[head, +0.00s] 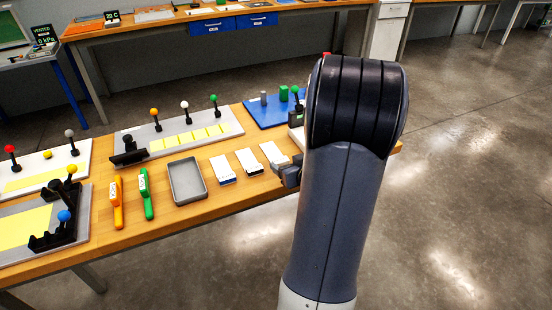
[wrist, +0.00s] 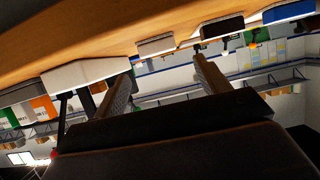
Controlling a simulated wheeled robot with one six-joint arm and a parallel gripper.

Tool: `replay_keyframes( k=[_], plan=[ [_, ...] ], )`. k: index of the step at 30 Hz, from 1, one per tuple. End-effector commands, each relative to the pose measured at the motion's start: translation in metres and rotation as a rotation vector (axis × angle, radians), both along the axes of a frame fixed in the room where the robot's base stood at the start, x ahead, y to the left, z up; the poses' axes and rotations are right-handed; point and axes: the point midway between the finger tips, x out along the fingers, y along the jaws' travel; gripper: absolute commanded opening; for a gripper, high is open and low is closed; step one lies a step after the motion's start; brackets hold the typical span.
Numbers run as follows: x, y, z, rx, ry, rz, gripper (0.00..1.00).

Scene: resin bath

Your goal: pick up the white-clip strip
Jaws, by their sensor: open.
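Three small white strips lie in a row on the wooden bench: a left one (head: 222,169), a middle one (head: 248,161) and a right one (head: 272,153). My gripper (head: 284,169) is low at the bench, beside the near end of the right strip; my arm hides part of this area. In the wrist view my gripper (wrist: 164,74) has its fingers apart with nothing between them. A white block (wrist: 84,73) shows near the left finger there, contact unclear.
Left of the strips are a grey tray (head: 172,188), a green tool (head: 146,194) and an orange tool (head: 117,204). Behind stands a board with yellow pads (head: 165,146) and upright knobs. A blue board (head: 264,115) is at the back right. The front bench edge is clear.

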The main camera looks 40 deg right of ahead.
Motion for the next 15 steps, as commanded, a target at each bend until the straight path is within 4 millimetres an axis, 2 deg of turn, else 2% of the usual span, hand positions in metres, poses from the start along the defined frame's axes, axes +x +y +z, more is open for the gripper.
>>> replay_keyframes(
  k=[5,15],
  plan=[
    [0.011,-0.002,-0.006,0.001,0.001,0.001,0.71],
    [0.047,-0.010,-0.025,0.000,0.001,0.001,0.71]
  ],
)
